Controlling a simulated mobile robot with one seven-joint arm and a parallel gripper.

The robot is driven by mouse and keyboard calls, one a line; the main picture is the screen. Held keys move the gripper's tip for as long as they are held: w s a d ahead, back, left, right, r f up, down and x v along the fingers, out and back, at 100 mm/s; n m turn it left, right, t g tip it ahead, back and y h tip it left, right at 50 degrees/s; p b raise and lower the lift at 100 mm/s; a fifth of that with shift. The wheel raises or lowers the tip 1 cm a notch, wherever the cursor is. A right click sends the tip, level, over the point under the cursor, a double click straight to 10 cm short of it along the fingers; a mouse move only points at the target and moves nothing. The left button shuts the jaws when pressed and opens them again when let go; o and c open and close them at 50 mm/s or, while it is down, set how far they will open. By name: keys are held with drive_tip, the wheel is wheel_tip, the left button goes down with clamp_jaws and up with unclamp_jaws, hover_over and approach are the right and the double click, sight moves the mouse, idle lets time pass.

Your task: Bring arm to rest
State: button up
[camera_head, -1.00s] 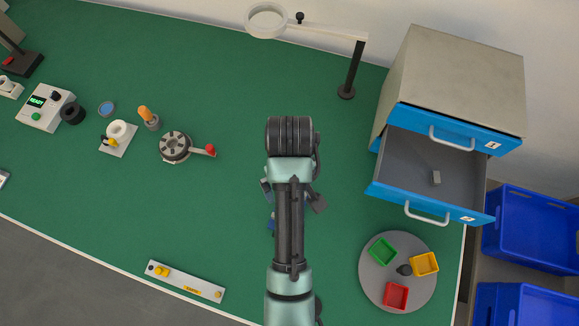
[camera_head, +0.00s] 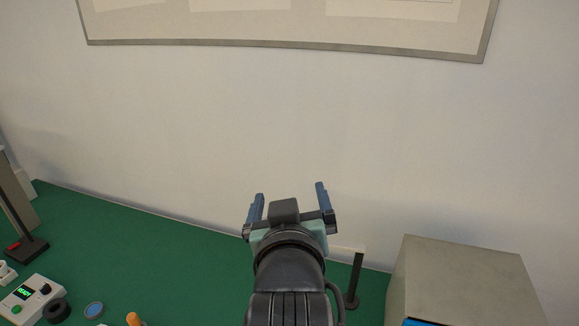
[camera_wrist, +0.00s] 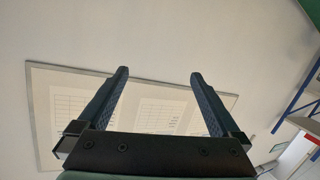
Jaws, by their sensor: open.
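My gripper (camera_head: 289,190) is raised in front of the wall in the head view, its two blue fingers spread apart and pointing up. It is open, with nothing between the fingers. In the wrist view my gripper (camera_wrist: 158,75) also shows open and empty, with the wall and a framed board (camera_wrist: 150,105) behind it. My arm rises from the bottom middle of the head view and hides part of the bench.
The green bench (camera_head: 190,250) runs along the wall. A device with a lit display (camera_head: 30,298) stands at lower left, near a blue disc (camera_head: 94,309). A dark post (camera_head: 354,280) and a grey cabinet (camera_head: 465,280) stand at right. The wall (camera_head: 200,120) around my gripper is clear.

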drive_tip(key=s+r+t, duration=0.4)
drive_tip(key=s+r, duration=0.1)
drive_tip(key=r, duration=0.4)
drive_tip(key=s+r+m+t, duration=0.1)
drive_tip(key=s+r+t, duration=0.3)
drive_tip(key=r, duration=0.6)
drive_tip(key=s+r+m+t, duration=0.1)
drive_tip(key=s+r+t, duration=0.2)
drive_tip(key=s+r, duration=0.3)
wheel_tip(320, 180, up, 4)
drive_tip(key=shift+f+t+b, duration=0.1)
drive_tip(key=shift+t+b, duration=0.3)
drive_tip(key=shift+b, duration=0.05)
